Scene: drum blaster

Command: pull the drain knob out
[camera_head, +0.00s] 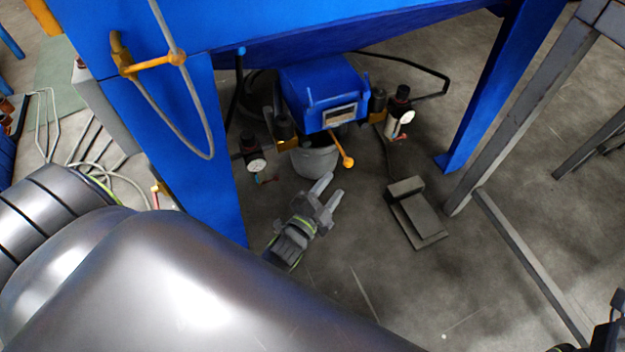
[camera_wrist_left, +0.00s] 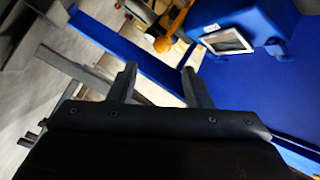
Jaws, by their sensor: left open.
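An orange lever with a round knob (camera_head: 348,162), which looks like the drain knob, hangs below the front of the blue box. In the left wrist view a rounded orange knob (camera_wrist_left: 162,44) shows beyond the fingertips, between them in the picture. My left gripper (camera_head: 328,190) is open and empty, below the knob in the head view and apart from it. Its two fingers also show in the left wrist view (camera_wrist_left: 158,80). Part of what looks like my right gripper (camera_head: 612,328) shows at the bottom right corner, cut off by the frame.
The blue box (camera_head: 322,90) sits under the blue hopper. Pressure gauges (camera_head: 256,165) and (camera_head: 406,117) flank it, and a grey bucket-like container (camera_head: 314,160) stands below. A foot pedal (camera_head: 417,212) lies on the floor at the right. Blue legs (camera_head: 485,95) stand at the sides.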

